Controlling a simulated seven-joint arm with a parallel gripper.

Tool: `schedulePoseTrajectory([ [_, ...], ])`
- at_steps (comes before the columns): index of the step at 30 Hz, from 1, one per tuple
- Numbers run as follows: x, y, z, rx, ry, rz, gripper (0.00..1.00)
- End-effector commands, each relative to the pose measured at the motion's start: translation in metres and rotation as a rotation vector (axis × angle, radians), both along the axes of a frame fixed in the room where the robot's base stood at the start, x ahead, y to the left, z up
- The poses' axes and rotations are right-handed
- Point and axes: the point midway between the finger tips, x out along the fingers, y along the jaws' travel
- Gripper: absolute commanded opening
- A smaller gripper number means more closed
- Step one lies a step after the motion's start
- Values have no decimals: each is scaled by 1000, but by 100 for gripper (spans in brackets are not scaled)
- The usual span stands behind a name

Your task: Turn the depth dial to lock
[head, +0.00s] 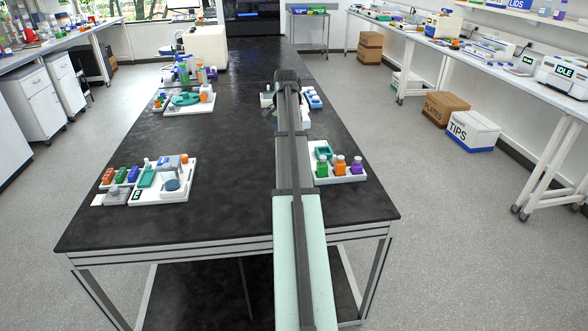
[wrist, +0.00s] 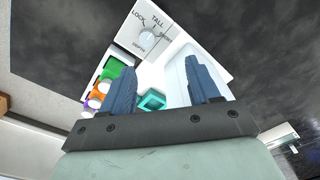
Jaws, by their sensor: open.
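The depth dial (wrist: 147,39) is a small round grey knob on a white panel (wrist: 127,37), seen at the top of the wrist view. The labels LOCK, TALL, DEPTH and a partly readable third setting surround it. LOCK is to its upper left and TALL above it. Its exact pointer direction is too small to tell. My gripper (wrist: 160,66) is open, with its two blue fingers apart and nothing between them. The dial lies beyond the fingertips, nearer the left finger in the picture, and is not touched. In the head view my arm hides the fingers, and I cannot make out the dial.
Beside the fingers are a green block (wrist: 115,67), orange and purple pieces, and a teal square holder (wrist: 152,100). A white tray (head: 345,179) with green, orange and purple bottles stands right of my arm. Another tray (head: 178,194) stands at left. The black table's middle (head: 225,150) is clear.

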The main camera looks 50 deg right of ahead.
Motion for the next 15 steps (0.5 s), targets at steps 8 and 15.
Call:
schedulePoseTrajectory([
  [8, -25, -7, -1, 43, 16, -60, 61],
  [15, -25, -7, -33, 44, 16, -58, 61],
])
